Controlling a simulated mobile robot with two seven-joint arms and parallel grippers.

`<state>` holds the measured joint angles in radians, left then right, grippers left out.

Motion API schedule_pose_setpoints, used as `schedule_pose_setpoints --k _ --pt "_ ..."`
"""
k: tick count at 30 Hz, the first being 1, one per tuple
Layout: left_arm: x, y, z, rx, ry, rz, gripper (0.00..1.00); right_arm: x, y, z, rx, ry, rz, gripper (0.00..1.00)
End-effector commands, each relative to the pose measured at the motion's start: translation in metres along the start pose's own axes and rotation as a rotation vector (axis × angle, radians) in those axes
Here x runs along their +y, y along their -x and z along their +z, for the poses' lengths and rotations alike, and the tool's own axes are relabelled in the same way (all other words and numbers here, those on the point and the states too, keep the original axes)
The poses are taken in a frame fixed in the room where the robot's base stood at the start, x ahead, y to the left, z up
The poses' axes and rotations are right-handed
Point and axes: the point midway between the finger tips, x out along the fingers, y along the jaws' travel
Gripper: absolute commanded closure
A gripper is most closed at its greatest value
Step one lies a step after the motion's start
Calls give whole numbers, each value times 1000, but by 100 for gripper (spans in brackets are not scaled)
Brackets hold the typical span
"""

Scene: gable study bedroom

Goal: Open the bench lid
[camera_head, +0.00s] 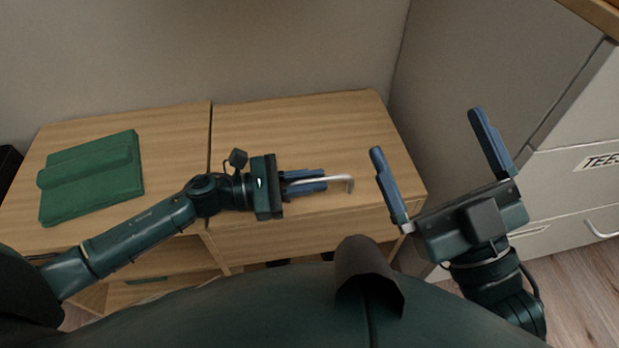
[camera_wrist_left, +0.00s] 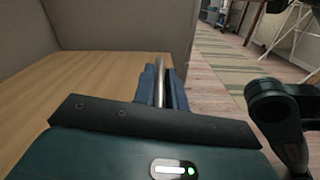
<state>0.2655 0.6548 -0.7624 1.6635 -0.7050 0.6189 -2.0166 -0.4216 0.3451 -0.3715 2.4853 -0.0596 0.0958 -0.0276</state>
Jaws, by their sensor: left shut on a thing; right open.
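The wooden bench stands against the wall, and its right-hand lid (camera_head: 300,130) lies flat and looks closed. A silver bar handle (camera_head: 341,179) sits near the front edge of this lid. My left gripper (camera_head: 322,181) is shut on the handle, with its blue fingers on either side of the bar. In the left wrist view the handle (camera_wrist_left: 159,92) shows as a bar between the fingers. My right gripper (camera_head: 425,135) is open and empty, to the right of the handle, in front of the bench's right end.
A green folded cloth or cushion (camera_head: 92,178) lies on the left section of the bench. A grey-white cabinet (camera_head: 580,130) with drawers and a "TEES" label stands at the right. The back wall (camera_head: 200,50) rises directly behind the bench. The lid's top is otherwise bare.

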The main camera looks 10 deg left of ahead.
Motion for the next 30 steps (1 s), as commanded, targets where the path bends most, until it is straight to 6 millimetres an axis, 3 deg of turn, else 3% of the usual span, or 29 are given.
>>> schedule_pose_setpoints --k 8,13,20,30 --pt "2 1 1 2 -3 3 100 0 -1 -1 0 0 0 0" --pt "7 1 13 2 22 3 100 1 -2 -2 -33 -23 5 0" --pt "28 1 53 2 136 5 100 -18 24 23 -286 -180 34 0" --pt "81 1 113 1 389 6 100 -9 27 22 -340 -38 33 0"
